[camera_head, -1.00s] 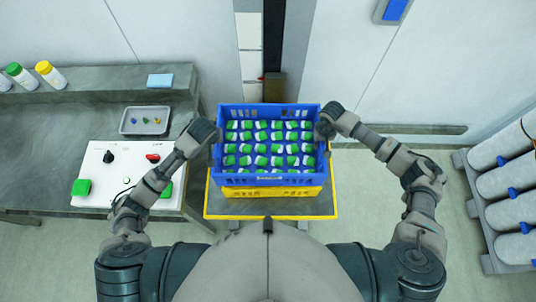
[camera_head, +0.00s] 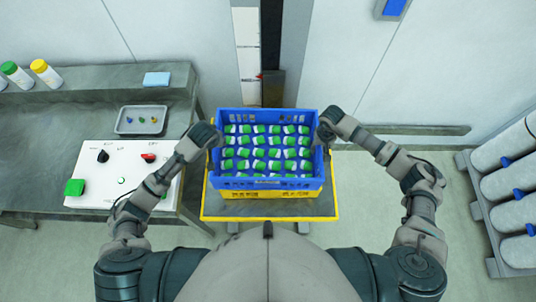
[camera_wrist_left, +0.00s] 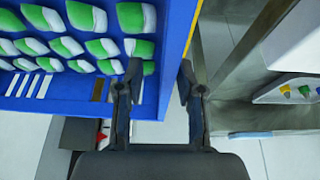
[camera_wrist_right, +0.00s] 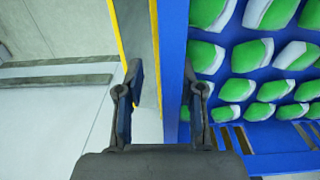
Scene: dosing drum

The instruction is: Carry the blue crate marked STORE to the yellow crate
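The blue crate (camera_head: 267,183), filled with green-and-white containers, is level over the yellow crate (camera_head: 267,194), whose front shows as a strip below it. Whether they touch cannot be told, and the lettering on both is too small to read. My left gripper (camera_head: 212,143) is at the blue crate's left side. In the left wrist view its fingers (camera_wrist_left: 162,90) are apart, on either side of the blue wall (camera_wrist_left: 170,60). My right gripper (camera_head: 321,134) is at the right side. In the right wrist view its fingers (camera_wrist_right: 162,90) are apart around the wall (camera_wrist_right: 172,50).
The yellow crate is on a yellow-edged grey platform (camera_head: 215,208). At left stands a bench with a white control panel (camera_head: 130,185), a small tray (camera_head: 142,121) and several bottles. Grey cylinders (camera_head: 508,185) lie in a rack at right. Floor between platform and rack is clear.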

